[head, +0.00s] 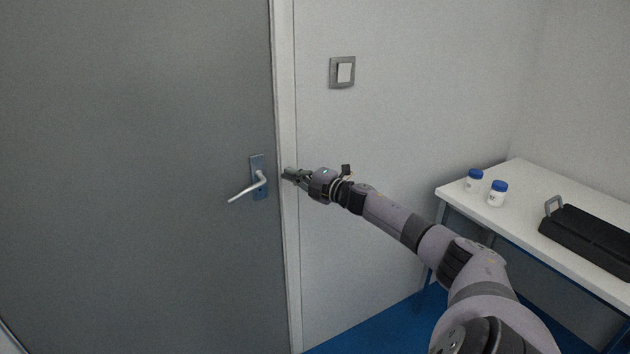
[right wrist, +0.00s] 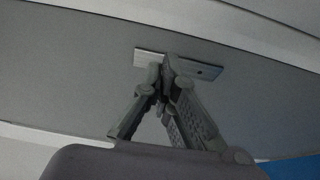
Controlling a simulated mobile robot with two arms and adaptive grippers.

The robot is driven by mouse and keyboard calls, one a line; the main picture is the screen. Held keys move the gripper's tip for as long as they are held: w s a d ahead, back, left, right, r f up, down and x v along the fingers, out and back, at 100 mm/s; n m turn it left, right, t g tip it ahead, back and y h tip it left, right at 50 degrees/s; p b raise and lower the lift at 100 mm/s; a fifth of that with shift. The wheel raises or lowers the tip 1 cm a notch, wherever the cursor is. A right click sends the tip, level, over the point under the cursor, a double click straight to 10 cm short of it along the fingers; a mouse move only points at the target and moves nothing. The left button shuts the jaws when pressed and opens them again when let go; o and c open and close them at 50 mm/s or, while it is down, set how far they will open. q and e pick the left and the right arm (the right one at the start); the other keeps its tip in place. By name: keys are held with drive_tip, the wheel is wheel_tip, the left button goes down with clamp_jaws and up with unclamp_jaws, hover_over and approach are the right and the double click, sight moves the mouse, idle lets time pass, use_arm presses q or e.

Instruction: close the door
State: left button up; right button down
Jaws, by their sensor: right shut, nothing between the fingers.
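The grey door (head: 140,150) fills the left of the head view and looks flush with its white frame (head: 287,130). Its silver handle (head: 247,188) sits on a metal plate (head: 257,163) near the door's right edge. My right gripper (head: 286,174) is shut and empty, just right of the handle, in front of the frame. In the right wrist view the shut fingertips (right wrist: 166,75) overlap the handle plate (right wrist: 205,70); whether they touch it I cannot tell. The lever is not clear there. My left gripper is not in view.
A light switch (head: 342,72) is on the white wall above my right arm. A white table (head: 470,212) at the right holds two white jars (head: 474,181) (head: 497,193) with blue lids and a black case (head: 590,238). The floor (head: 375,325) is blue.

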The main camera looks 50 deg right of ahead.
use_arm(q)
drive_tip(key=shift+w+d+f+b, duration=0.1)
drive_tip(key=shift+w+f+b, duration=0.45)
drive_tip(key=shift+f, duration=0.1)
use_arm(e)
drive_tip(key=s+d, duration=0.2)
drive_tip(key=s, duration=0.4)
drive_tip(key=shift+s+d+r, duration=0.15)
drive_tip(key=shift+r, duration=0.15)
drive_tip(key=shift+f, duration=0.1)
